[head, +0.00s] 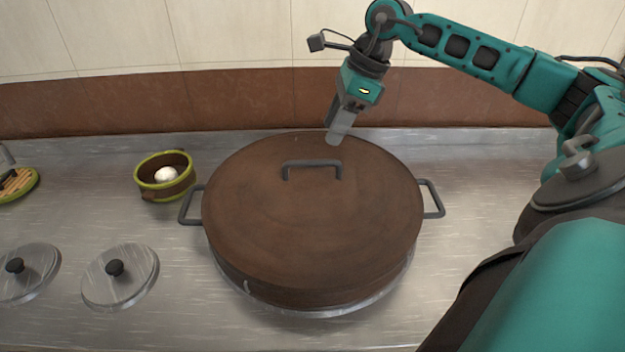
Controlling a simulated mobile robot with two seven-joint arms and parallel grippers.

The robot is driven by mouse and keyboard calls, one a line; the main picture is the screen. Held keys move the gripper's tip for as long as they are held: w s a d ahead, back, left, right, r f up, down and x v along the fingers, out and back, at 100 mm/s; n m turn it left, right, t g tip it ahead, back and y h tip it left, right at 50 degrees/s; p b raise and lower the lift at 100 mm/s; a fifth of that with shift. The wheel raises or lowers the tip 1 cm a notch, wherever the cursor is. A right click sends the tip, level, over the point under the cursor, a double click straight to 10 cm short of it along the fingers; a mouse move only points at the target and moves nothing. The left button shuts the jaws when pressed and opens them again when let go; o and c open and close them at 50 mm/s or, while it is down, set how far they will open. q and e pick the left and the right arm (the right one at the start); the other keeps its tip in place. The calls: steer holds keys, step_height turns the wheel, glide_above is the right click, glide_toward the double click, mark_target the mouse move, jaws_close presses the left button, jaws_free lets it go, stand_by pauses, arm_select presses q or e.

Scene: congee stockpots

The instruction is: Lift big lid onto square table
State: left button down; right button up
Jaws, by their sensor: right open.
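The big lid (290,225) is a wide brown disc with a grey bar handle (312,163) on its top. It lies on a large, wide pot with grey side handles (431,199). My right gripper (335,140) points down above the far part of the lid, just behind and to the right of the bar handle. Its jaws are open and seem empty; no finger is around the handle. I cannot tell whether the fingertips touch the lid. My left gripper does not show. No square table is in view.
A green-rimmed brown bowl (147,168) with a white round thing (166,175) stands left of the pot. Two small metal lids with black knobs (121,277) (27,272) lie front left. A tiled wall (200,102) rises behind. The metal counter (90,200) has free room at left.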

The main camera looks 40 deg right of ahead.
mark_target(312, 163)
steer(key=x, duration=0.5)
steer(key=shift+a, duration=0.1)
steer(key=x, duration=0.5)
steer(key=shift+w, duration=0.4)
steer(key=shift+f, duration=0.1)
steer(key=shift+f, duration=0.25)
jaws_close()
stand_by(1.2)
steer(key=shift+r, duration=0.1)
